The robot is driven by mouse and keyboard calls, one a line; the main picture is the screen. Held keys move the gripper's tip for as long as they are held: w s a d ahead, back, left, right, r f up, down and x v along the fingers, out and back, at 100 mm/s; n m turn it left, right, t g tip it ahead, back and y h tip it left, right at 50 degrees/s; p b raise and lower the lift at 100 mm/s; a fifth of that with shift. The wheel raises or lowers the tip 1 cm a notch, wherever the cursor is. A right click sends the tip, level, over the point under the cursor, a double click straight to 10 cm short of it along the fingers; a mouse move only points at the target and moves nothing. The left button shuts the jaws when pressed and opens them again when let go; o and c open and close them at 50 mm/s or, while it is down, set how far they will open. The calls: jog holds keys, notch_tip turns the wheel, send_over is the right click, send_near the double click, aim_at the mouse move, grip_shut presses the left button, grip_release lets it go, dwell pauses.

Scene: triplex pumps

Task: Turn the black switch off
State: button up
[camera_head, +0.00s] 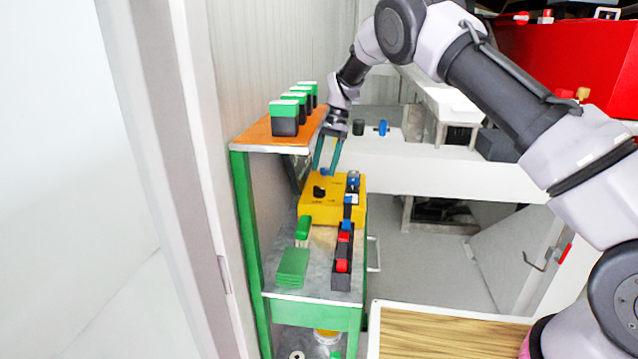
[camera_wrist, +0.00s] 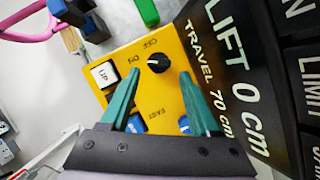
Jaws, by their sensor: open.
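The black switch (camera_head: 319,191) is a round knob on the yellow control box (camera_head: 333,212), which stands on the shelf. In the wrist view the black switch (camera_wrist: 158,63) has a white mark on its left side, and the words OFF and ON are printed by it. My gripper (camera_head: 328,160) is above the far part of the box, fingers pointing down. In the wrist view my gripper (camera_wrist: 152,90) has its green fingers apart, with nothing between them. The knob shows beyond the gap between the fingertips, apart from both.
A white UP button (camera_wrist: 103,74) and blue knobs (camera_wrist: 137,123) sit on the box near the fingers. A black panel reading LIFT (camera_wrist: 235,75) stands at right. Black holders with red parts (camera_head: 343,250), green blocks (camera_head: 292,268) and an orange upper shelf (camera_head: 262,135) are close by.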

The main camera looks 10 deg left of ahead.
aim_at(319, 187)
jog(key=x, duration=0.5)
jog(key=shift+s+f, duration=0.15)
jog(key=shift+f, duration=0.2)
grip_shut()
jog(key=shift+d+m, duration=0.1)
jog(key=shift+m, duration=0.2)
jog(key=m+y, duration=0.1)
jog(key=m, duration=0.1)
jog(key=m+t+y, duration=0.1)
jog(key=m, duration=0.2)
jog(key=shift+s+t, duration=0.1)
jog(key=shift+t, duration=0.2)
jog(key=m+t, duration=0.1)
jog(key=m, duration=0.2)
jog(key=m+t, duration=0.1)
jog(key=m, duration=0.2)
jog(key=shift+s+d+y, duration=0.1)
jog(key=shift+s+y, duration=0.05)
jog(key=shift+y, duration=0.15)
jog(key=shift+m, duration=0.3)
